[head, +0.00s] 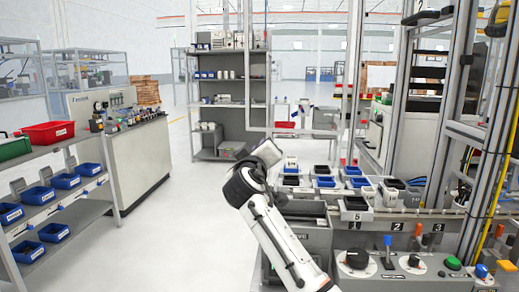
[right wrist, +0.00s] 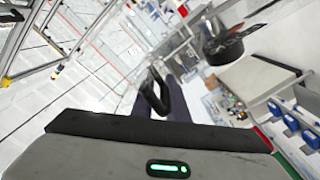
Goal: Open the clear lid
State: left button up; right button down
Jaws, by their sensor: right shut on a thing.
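I cannot make out the clear lid for certain in either view. An arm of mine, which I take to be the right one, rises from the bottom middle of the head view. Its grey end stands in front of the trays at the station, and its fingertips are hidden there. In the right wrist view my right gripper (right wrist: 153,92) shows as dark fingers beyond the grey wrist housing. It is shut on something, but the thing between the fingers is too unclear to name. My left gripper is in neither view.
Black and blue trays (head: 355,204) stand on the station at right, behind a control panel (head: 410,264) with knobs and buttons. Metal posts rise on the right. A rack with blue bins (head: 39,195) and a red bin (head: 48,133) stands left. The floor (head: 190,215) between is clear.

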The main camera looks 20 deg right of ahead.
jog(key=c, duration=1.9)
grip_release()
jog(key=shift+a+f, duration=0.2)
jog(key=shift+f, duration=0.6)
jog(key=shift+d+r, duration=0.1)
jog(key=shift+s+a, duration=0.3)
jog(key=shift+s, duration=0.25)
jog(key=b+v, duration=0.1)
jog(key=v, duration=0.8)
jog(key=shift+r+b, duration=0.25)
jog(key=shift+b, duration=0.05)
jog(key=shift+s+a+f, duration=0.1)
jog(key=shift+s, duration=0.1)
